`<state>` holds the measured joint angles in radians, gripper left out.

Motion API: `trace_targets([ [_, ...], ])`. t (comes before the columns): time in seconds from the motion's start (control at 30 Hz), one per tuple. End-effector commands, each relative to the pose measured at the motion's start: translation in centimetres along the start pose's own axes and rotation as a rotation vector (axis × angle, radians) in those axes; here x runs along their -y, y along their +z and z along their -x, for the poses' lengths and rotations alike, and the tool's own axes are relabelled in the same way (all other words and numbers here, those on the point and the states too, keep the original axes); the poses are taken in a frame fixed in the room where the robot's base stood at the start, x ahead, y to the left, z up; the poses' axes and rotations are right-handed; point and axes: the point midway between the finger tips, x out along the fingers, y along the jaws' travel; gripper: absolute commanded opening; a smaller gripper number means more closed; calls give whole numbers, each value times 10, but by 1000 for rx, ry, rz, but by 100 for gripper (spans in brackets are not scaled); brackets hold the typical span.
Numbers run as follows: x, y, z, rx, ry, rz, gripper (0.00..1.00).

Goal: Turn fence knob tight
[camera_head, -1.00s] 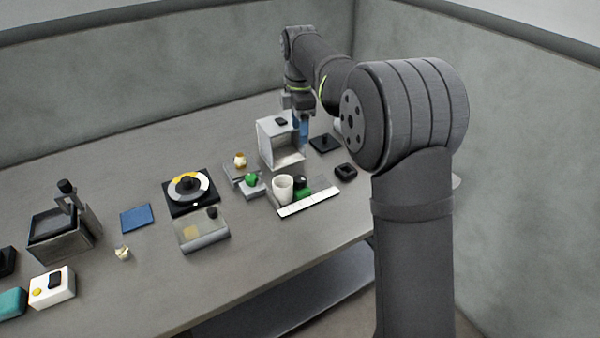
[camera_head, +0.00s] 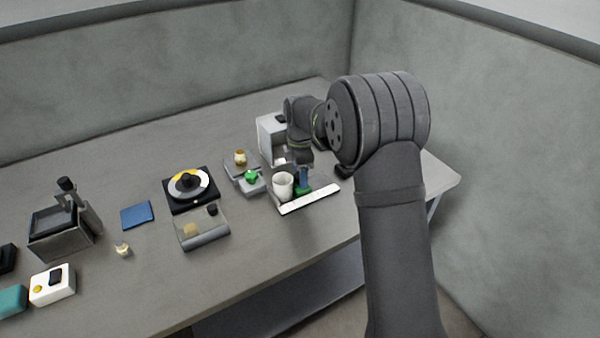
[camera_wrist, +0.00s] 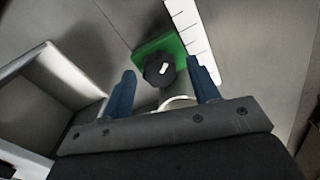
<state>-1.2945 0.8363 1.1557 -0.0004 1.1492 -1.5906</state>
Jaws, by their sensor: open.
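The fence knob (camera_wrist: 158,70) is a black round knob with a white mark, on a green block (camera_wrist: 172,47). In the wrist view it sits between and just beyond the tips of my gripper (camera_wrist: 163,85). The two blue fingers are apart, with nothing held between them. In the head view my gripper (camera_head: 304,178) points down over the green block (camera_head: 302,190), beside a white cup (camera_head: 283,186). The knob is hidden there by my fingers. The cup's pale rim (camera_wrist: 178,102) shows below the knob in the wrist view.
A white scale strip (camera_head: 310,199) runs along the front of the fence tray. A white open box (camera_head: 268,135) stands behind my gripper. A turntable (camera_head: 190,188) and a clear-lidded box (camera_head: 202,228) stand further left.

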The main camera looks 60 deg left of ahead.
Motion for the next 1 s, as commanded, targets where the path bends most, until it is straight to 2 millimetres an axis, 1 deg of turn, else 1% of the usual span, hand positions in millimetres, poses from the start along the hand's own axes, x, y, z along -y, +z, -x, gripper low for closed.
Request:
trace_targets([
  [0.1,0,0,-3,0,-1,0,55],
  [0.3,0,0,-3,0,0,0,55],
  [0.53,0,0,-3,0,0,0,11],
  [0.67,0,0,-3,0,0,-8,11],
  [0.77,0,0,-3,0,0,-53,11],
  [1.0,0,0,-3,-1,0,-267,11],
])
